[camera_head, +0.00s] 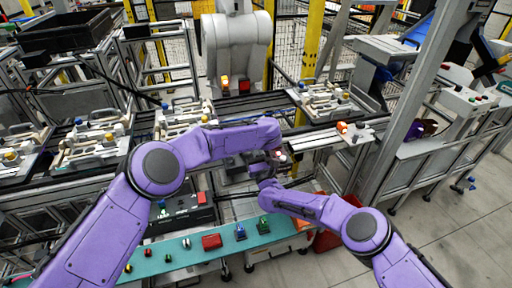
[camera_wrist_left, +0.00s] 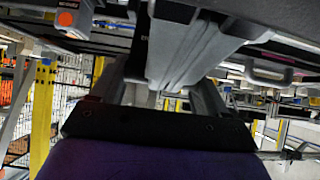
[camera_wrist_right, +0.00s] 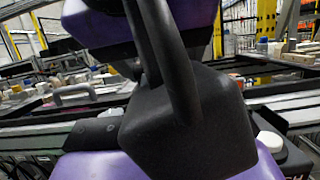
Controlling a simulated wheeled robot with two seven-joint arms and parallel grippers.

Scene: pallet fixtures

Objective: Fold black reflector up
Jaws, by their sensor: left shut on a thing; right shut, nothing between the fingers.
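My left gripper (camera_head: 258,167) is at the middle of the head view, below the bent purple forearm, low in front of the fixture line. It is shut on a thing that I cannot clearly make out. In the left wrist view a grey metal part (camera_wrist_left: 185,50) and a dark body fill the space ahead of the hand. My right gripper (camera_head: 268,178) is shut and empty, very close to the left one; I cannot tell whether they touch. In the right wrist view a large black body (camera_wrist_right: 190,125) blocks the centre. I cannot identify the black reflector with certainty.
Pallet fixtures (camera_head: 185,120) stand on the conveyor behind my arms, with another fixture (camera_head: 330,100) to the right. A teal strip (camera_head: 180,250) with buttons and a black control box (camera_head: 180,213) lie in front. A grey post (camera_head: 412,80) rises at right.

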